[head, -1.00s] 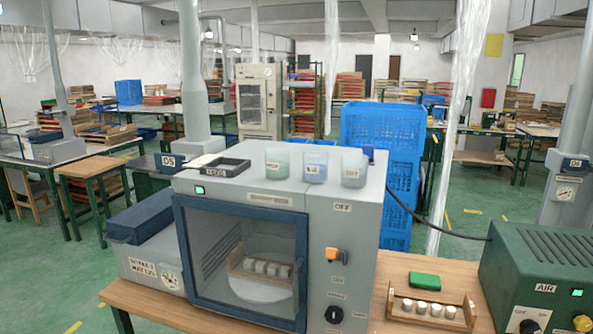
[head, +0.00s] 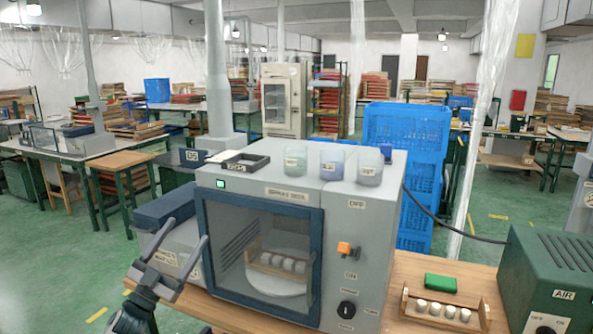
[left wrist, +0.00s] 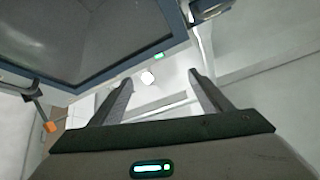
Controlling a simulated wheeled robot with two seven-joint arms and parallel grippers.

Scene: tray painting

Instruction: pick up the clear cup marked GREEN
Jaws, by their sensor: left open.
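Three clear cups with pale labels stand upright in a row on top of the grey oven (head: 350,215). The left cup (head: 296,160) has a greenish tint, the middle cup (head: 332,164) is bluish, and the right cup (head: 369,168) looks pale grey. The labels are too small to read surely; the greenish one fits GREEN. My left gripper (head: 188,232) is open and empty at the oven's front left corner, lower than the cups and well apart from them. In the left wrist view its spread fingers (left wrist: 154,80) have nothing between them. My right gripper is not in view.
A black tray (head: 246,163) lies on the oven top, left of the cups, and a small dark blue object (head: 386,152) stands behind the right cup. A wooden rack of white jars (head: 440,311) and a green AIR box (head: 550,270) are on the bench. Blue crates (head: 408,130) stand behind.

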